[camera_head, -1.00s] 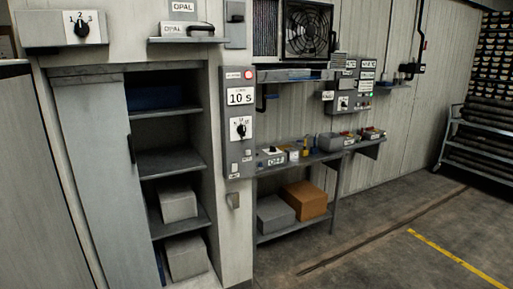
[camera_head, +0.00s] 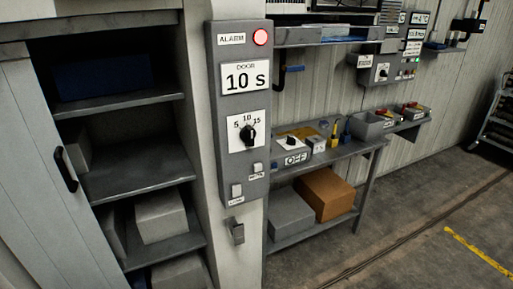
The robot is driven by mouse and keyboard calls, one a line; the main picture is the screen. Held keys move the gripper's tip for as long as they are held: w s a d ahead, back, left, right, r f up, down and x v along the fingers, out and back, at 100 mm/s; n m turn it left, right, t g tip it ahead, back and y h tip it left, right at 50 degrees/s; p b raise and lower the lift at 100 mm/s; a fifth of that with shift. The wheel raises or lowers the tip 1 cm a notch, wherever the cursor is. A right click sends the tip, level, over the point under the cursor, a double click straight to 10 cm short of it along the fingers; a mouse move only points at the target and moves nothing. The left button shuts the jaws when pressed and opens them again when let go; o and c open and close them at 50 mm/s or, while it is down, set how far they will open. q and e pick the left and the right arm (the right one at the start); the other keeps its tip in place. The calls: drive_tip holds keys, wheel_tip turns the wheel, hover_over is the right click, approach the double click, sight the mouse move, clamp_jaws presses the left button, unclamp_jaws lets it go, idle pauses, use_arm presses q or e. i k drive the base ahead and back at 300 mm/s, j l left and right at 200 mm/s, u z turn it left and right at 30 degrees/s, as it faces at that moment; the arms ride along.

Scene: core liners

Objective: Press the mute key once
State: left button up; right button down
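A grey alarm panel (camera_head: 226,165) is fixed to the wall post, left of the picture's middle. At its top are an "ALARM" label (camera_head: 232,39) and a lit red lamp (camera_head: 261,37). Below are a "DOOR 10 S" plate (camera_head: 246,77) and a black knob (camera_head: 248,134) on a white dial marked 5, 10, 15. Two small pale keys sit under the dial: an upper right key (camera_head: 258,168) and a lower left key (camera_head: 236,190). Each has a tiny label that I cannot read clearly, so I cannot tell which is mute. Neither gripper is in view.
A shelf cabinet (camera_head: 131,178) with its door standing open is left of the panel. A workbench (camera_head: 345,151) with small boxes and an "OFF" switch (camera_head: 291,143) is to the right. A small grey box (camera_head: 237,231) sits on the post below the panel.

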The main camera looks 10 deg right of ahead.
sight(258, 167)
drive_tip(key=i+j, duration=0.25)
drive_tip(key=j, duration=0.15)
drive_tip(key=i+j+z, duration=0.1)
drive_tip(key=j, duration=0.3)
drive_tip(key=i+j, duration=0.35)
drive_tip(key=j+z, duration=0.05)
